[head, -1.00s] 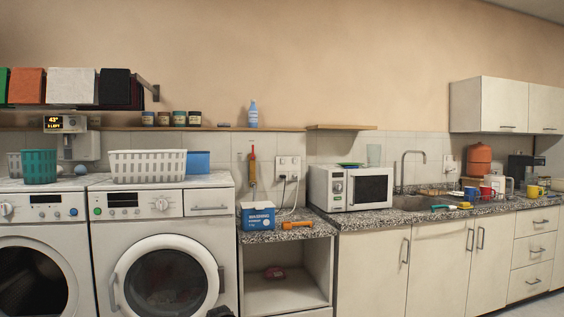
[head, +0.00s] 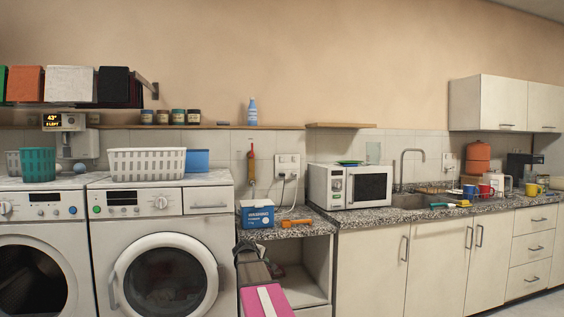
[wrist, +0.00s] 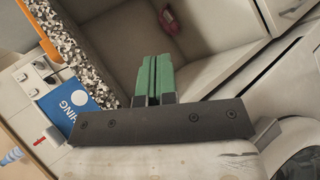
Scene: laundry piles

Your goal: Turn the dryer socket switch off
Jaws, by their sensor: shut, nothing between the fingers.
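A white double wall socket (head: 287,165) is on the tiles above the counter, between the machines and the microwave. A plug and grey cable hang from it. The switch positions are too small to read. The socket also shows tilted at the left of the wrist view (wrist: 35,72). My gripper (head: 243,246) is in front of the counter's left end, below and left of the socket and apart from it. In the wrist view its green fingers (wrist: 152,80) are together and empty, pointing toward the open cubby under the counter.
A blue washing box (head: 257,214) and an orange tool (head: 297,223) sit on the counter (head: 310,232) below the socket. A red-handled item (head: 251,165) hangs left of the socket. The microwave (head: 349,187) stands to the right, a front-loading machine (head: 205,240) to the left.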

